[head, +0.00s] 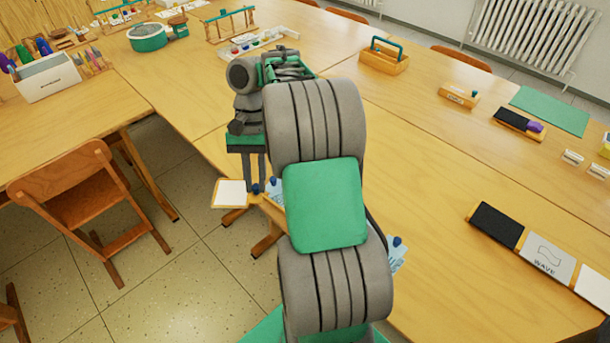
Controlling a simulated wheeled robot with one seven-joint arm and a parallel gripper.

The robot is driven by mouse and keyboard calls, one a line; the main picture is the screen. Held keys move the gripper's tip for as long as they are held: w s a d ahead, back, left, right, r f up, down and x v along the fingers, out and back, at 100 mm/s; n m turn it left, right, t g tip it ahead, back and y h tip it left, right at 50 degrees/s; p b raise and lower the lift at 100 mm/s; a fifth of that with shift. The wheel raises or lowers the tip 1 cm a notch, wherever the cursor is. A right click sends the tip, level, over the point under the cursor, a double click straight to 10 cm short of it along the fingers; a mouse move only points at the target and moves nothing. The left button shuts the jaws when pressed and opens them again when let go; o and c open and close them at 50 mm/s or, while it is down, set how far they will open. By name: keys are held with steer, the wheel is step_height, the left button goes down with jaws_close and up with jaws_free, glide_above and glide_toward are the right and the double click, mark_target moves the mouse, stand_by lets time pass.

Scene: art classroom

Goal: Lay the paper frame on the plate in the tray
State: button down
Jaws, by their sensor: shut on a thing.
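My gripper (255,186) points down near the table edge, left of my arm's thick links. It is shut on the paper frame (230,194), a white sheet with a thin wooden border and a blue knob by the fingers. The frame sticks out past the table edge, over the floor; its right end is partly hidden by the fingers. At the right, a wooden-edged tray (512,256) holds a black pad (496,224), a light grey plate (547,257) marked WAVE and a white piece (597,288) cut off by the picture edge.
Light blue items with blue knobs (397,255) show beside my arm, mostly hidden by it. A wooden caddy (384,62), a small labelled block (459,95), a dark pad (511,121) and a green mat (549,109) stand farther back. The table between (440,170) is clear. A chair (80,190) stands left.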

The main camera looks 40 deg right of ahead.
steer(key=s+d+f+m+t+y, duration=0.1)
steer(key=s+d+m, duration=0.25)
steer(key=d, duration=0.25)
steer(key=s+d+f+m+t, duration=0.1)
steer(key=s+d+m+t, duration=0.15)
steer(key=d+m, duration=0.2)
steer(key=shift+g, duration=0.35)
steer(key=f+b, duration=0.1)
steer(key=b, duration=0.1)
steer(key=f+b, duration=0.4)
steer(key=shift+s+d+f, duration=0.1)
steer(key=shift+s+d, duration=0.05)
steer(key=shift+d, duration=0.1)
steer(key=shift+f+b, duration=0.4)
steer(key=shift+f, duration=0.25)
steer(key=shift+f+p, duration=0.25)
steer(key=shift+p, duration=0.55)
steer(key=shift+a+p, duration=0.1)
steer(key=shift+p, duration=0.25)
stand_by(0.4)
steer(key=c, duration=1.2)
jaws_free()
steer(key=shift+c, duration=0.2)
steer(key=shift+o, duration=0.3)
